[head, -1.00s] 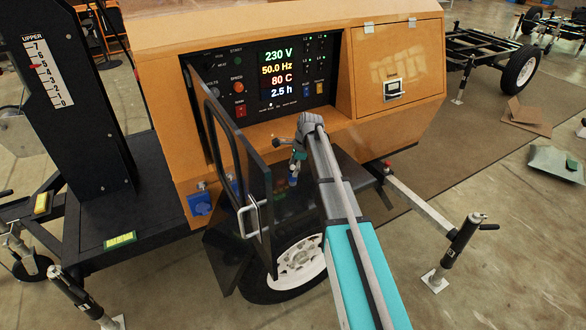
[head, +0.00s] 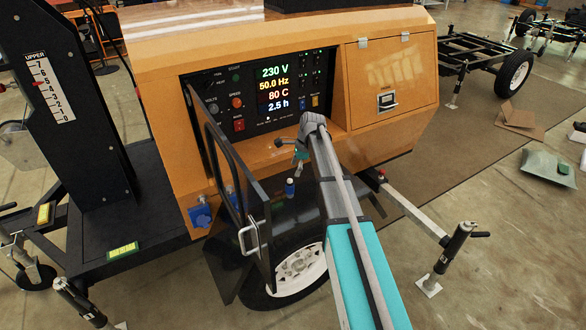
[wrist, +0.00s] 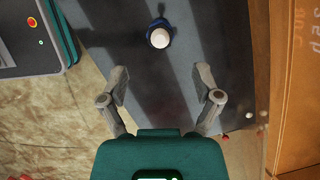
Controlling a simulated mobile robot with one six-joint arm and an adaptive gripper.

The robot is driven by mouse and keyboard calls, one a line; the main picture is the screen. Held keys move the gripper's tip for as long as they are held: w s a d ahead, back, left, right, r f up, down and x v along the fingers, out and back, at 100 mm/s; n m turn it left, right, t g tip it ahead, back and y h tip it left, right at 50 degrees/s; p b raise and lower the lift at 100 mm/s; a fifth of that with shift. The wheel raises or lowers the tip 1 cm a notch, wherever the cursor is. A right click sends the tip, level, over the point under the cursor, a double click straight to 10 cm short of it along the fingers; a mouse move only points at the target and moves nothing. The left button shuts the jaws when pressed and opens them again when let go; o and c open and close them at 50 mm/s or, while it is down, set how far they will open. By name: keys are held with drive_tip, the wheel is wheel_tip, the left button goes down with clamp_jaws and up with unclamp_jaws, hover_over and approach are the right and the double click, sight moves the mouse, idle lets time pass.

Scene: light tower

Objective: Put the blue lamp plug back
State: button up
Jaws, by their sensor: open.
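The blue lamp plug (head: 289,187) stands upright on the black fender (head: 300,212) over the wheel, below the control panel. Its top is pale. In the wrist view the plug (wrist: 158,36) shows from above as a pale round top with a blue rim, ahead of the fingers and centred between them. My gripper (wrist: 162,84) is open and empty, with its fingers apart. In the head view my gripper (head: 299,157) is just above the plug, with a small gap. A blue socket (head: 200,214) is on the orange housing at left, beside the open door.
The open black door (head: 232,180) with its metal handle (head: 249,238) stands left of my gripper. The orange housing (head: 375,142) is close behind and to the right. A stabiliser leg (head: 450,255) is at right. The floor at lower right is clear.

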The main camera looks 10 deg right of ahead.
drive_tip(key=shift+p+v, duration=2.3)
drive_tip(key=shift+v, duration=0.45)
drive_tip(key=s+a+n+h, duration=0.1)
drive_tip(key=s+a+n, duration=0.1)
drive_tip(key=s+n, duration=0.7)
drive_tip(key=s+a+n+h, duration=0.2)
drive_tip(key=s+n, duration=0.7)
drive_tip(key=s, duration=1.1)
drive_tip(key=shift+f, duration=0.4)
drive_tip(key=shift+w, duration=0.1)
